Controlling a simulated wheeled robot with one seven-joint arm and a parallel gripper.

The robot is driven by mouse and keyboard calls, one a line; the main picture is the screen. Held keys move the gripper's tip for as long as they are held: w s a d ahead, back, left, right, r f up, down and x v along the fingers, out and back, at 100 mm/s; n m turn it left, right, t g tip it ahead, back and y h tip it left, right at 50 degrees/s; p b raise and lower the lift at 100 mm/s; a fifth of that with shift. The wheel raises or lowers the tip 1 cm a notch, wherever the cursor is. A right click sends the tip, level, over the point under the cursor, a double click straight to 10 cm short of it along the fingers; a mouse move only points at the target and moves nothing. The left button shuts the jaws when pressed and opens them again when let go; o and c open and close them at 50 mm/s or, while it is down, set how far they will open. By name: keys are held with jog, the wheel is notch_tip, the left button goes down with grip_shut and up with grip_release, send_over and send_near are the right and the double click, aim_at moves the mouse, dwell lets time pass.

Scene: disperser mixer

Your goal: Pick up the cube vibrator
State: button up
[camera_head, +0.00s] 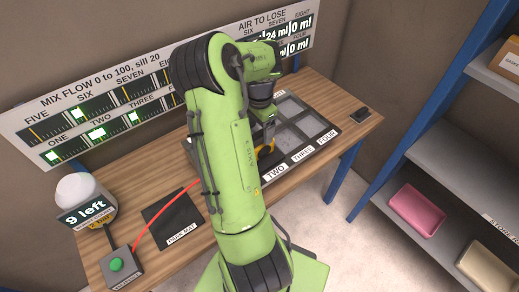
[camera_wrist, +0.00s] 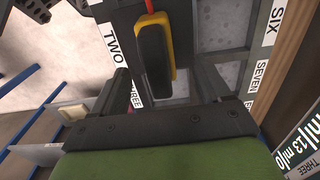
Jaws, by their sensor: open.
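The cube vibrator (camera_wrist: 153,52) shows in the wrist view as a dark block with a yellow edge and a red cord at its top end. In the head view a yellow and black part of the vibrator (camera_head: 265,151) shows beside my arm, near the TWO label. It sits over the compartment tray (camera_wrist: 190,20). My gripper (camera_wrist: 165,88) is open, its fingers apart on either side of the vibrator's near end in the wrist view. I cannot tell whether they touch it. My gripper also shows above the tray in the head view (camera_head: 264,122), where my arm hides much of the tray.
A black park mat (camera_head: 172,218) lies on the wooden table (camera_head: 345,125). A box with a green button (camera_head: 117,264) and a white dome (camera_head: 77,192) stand at the left. Gauge panels (camera_head: 75,115) line the wall. Grey shelves (camera_head: 450,165) with a pink bin (camera_head: 416,210) stand right.

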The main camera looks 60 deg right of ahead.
aim_at(260, 141)
jog(key=f, duration=0.5)
jog(key=shift+s+a+f, duration=0.1)
jog(key=shift+a, duration=0.1)
jog(key=shift+d+f, duration=0.1)
jog(key=shift+f, duration=0.2)
jog(key=shift+c, duration=0.9)
jog(key=shift+r, duration=0.1)
grip_shut()
